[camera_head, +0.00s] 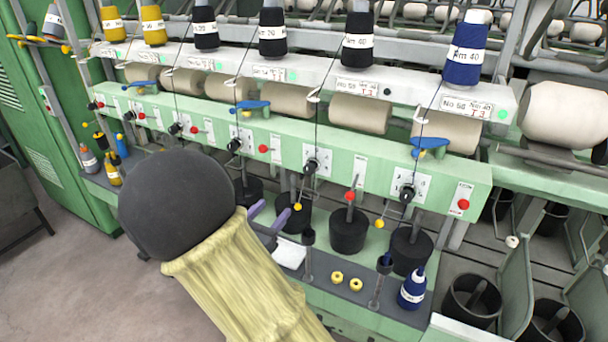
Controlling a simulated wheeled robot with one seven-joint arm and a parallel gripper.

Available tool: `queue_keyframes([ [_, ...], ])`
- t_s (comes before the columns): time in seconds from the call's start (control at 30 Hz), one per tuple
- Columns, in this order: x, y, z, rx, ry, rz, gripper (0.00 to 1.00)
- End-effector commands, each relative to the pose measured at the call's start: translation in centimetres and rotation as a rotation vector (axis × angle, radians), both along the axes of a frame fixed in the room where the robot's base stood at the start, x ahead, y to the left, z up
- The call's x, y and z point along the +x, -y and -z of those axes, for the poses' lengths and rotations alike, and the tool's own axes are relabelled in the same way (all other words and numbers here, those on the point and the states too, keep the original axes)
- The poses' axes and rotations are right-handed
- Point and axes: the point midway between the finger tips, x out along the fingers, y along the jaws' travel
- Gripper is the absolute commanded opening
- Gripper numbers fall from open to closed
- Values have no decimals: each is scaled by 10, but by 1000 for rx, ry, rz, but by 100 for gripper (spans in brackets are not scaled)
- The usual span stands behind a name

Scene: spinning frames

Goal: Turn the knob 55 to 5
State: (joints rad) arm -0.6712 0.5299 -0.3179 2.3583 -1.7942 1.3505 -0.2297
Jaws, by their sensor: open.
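A pale green machine rail (280,141) carries a row of black knobs on white plates. One knob (311,165) is right of centre, another (406,191) is farther right, and a third (234,145) is left of centre. The numbers on their plates are too small to read, so I cannot tell which is knob 55 or how it is set. My gripper (270,210) shows two purple fingers, open with nothing visible between them. It appears below the rail in the picture, lower left of the knob right of centre, and apart from it. My arm hides part of the machine's lower left.
Yarn cones (466,48) stand on the upper shelf, with beige rolls (360,115) below them. Thin threads run down past the rail. Black cylinders (348,230), two yellow rings (356,284) and a blue cone (413,288) are on the lower ledge.

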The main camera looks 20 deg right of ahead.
Motion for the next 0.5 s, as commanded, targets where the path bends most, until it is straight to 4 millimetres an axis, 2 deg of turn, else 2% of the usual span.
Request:
queue_keyframes([
  [0.5,50,68,-2,-1,-1,7,51],
])
